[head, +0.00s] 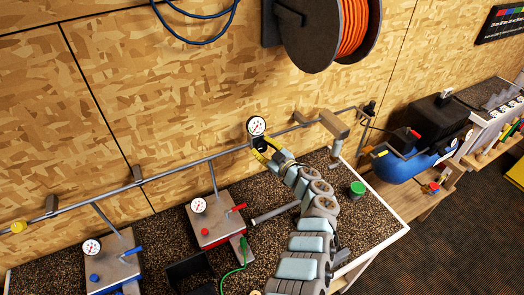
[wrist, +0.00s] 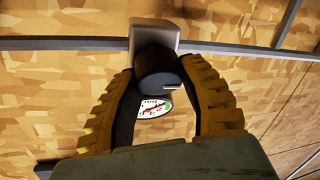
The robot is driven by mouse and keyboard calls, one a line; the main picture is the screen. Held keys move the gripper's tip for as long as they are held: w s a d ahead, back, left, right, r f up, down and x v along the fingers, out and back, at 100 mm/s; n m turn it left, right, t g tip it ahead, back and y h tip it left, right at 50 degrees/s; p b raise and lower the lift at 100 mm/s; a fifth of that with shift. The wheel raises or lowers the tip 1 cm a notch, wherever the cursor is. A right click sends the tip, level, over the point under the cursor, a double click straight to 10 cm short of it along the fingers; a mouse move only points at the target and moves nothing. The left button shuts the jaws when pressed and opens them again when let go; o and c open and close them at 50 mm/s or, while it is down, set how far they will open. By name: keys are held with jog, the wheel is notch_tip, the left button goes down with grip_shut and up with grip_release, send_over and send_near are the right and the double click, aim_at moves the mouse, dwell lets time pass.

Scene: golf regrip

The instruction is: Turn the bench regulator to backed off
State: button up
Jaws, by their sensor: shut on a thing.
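The bench regulator has a black round knob (wrist: 158,72) with a pale mark on its right side in the wrist view. A grey block (wrist: 152,32) sits behind the knob. Its white dial gauge (wrist: 154,109) shows below the knob, and the gauge also shows in the head view (head: 256,126) on the wall pipe. My gripper (wrist: 160,78) has its yellow-and-black fingers shut on the knob, one on each side. In the head view my gripper (head: 263,150) is at the regulator just below the gauge and hides most of the knob. I cannot read the setting.
A red unit (head: 215,228) and a blue unit (head: 115,262), each with a gauge, stand on the bench (head: 375,225) to the left. A green-lidded jar (head: 357,189) is right of my arm. A blue compressor (head: 405,165) stands further right. An orange hose reel (head: 340,30) hangs above.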

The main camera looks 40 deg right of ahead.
jog(key=shift+f+n+y, duration=0.2)
jog(key=shift+n+y, duration=0.1)
jog(key=shift+n, duration=0.1)
jog(key=o, duration=1.2)
jog(key=shift+r, duration=0.1)
jog(key=shift+s+a, duration=0.1)
jog(key=shift+s, duration=0.75)
jog(key=s, duration=1)
jog(key=shift+s+r, duration=0.1)
jog(key=shift+r, duration=0.25)
